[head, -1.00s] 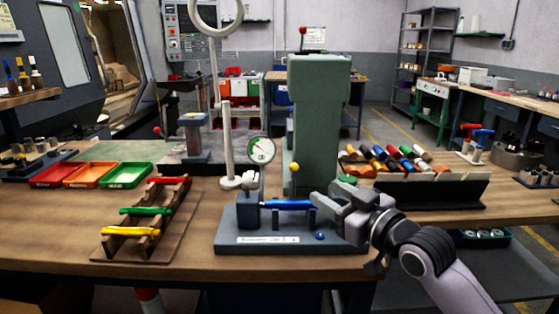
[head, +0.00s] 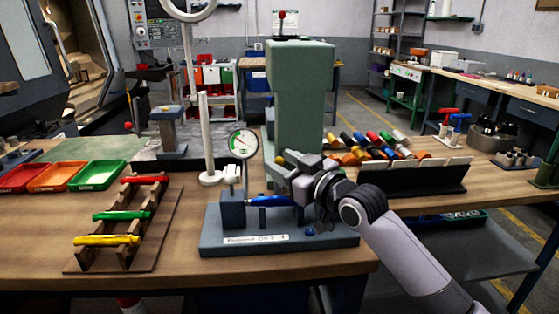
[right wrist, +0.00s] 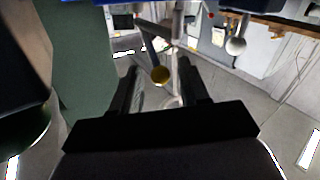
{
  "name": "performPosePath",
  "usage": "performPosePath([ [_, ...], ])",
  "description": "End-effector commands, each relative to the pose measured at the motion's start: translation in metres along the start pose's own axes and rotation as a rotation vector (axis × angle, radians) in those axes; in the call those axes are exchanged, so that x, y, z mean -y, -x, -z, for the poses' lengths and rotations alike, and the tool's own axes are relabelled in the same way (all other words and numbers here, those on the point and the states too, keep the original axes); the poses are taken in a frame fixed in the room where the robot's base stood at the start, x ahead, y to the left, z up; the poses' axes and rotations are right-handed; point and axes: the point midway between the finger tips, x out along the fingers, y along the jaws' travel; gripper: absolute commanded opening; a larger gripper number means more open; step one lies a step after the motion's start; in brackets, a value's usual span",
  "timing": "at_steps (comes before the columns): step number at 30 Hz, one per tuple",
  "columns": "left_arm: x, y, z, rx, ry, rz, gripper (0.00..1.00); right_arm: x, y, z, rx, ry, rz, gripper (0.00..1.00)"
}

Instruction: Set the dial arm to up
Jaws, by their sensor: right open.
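A round white dial gauge (head: 243,144) with a green and red face stands on the grey fixture base (head: 225,240), in front of the green column (head: 300,105). A small yellow knob (head: 280,160) shows just right of the gauge. My right gripper (head: 287,168) is open, with its fingertips close to the knob. The arm is mostly hidden in the head view. My left gripper is not in view.
A blue-handled part (head: 268,200) lies across the fixture below my gripper. A wooden rack (head: 160,250) with red, green and yellow parts stands at left. Coloured trays (head: 60,177) are behind it. A dark rack (head: 415,180) with coloured cylinders stands at right.

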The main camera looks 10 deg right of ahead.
Motion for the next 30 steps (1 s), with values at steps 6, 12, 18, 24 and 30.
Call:
performPosePath([
  [6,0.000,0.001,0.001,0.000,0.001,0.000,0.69,0.000,-0.013,0.000,0.000,0.000,0.000,0.45],
  [12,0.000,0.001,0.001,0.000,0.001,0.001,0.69,0.000,-0.014,0.000,-0.001,0.001,0.000,0.45],
  [18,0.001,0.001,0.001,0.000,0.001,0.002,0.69,0.000,-0.014,0.000,0.000,0.000,0.000,0.22],
  [24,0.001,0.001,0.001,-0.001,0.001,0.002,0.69,0.000,-0.014,0.000,0.000,0.000,0.000,0.00],
  [30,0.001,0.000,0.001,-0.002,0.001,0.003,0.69,-0.002,-0.017,0.000,0.009,-0.006,0.002,0.00],
])
